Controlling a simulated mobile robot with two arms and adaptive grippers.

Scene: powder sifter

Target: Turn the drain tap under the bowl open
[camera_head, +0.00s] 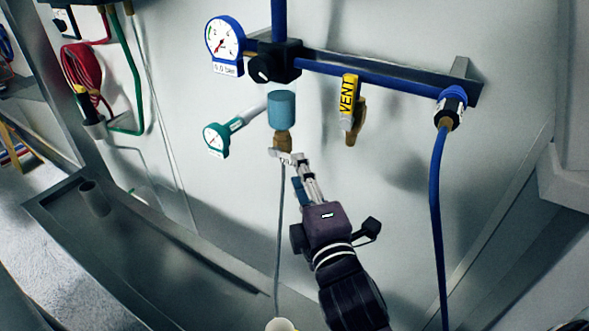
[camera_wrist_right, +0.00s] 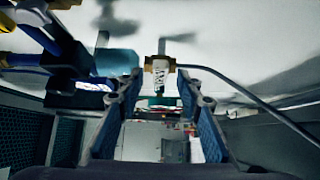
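The teal bowl (camera_head: 282,106) hangs under the black regulator. Below it is the brass drain tap (camera_head: 282,140) with a small white tag at its lower end. My right gripper (camera_head: 298,167) reaches up from below, its fingertips close to the tap's lower end. In the right wrist view, the brass drain tap (camera_wrist_right: 160,64) with its white lettered tag (camera_wrist_right: 161,75) shows between the tips of my right gripper (camera_wrist_right: 159,80). The fingers stand apart, with a gap on each side of the tag; contact is not visible. My left gripper is out of view.
A grey hose (camera_head: 281,230) hangs from the drain. A yellow VENT valve (camera_head: 349,95) and blue hose (camera_head: 437,220) are to the right. A teal gauge (camera_head: 216,140) is to the left. A metal tray (camera_head: 150,250) runs below.

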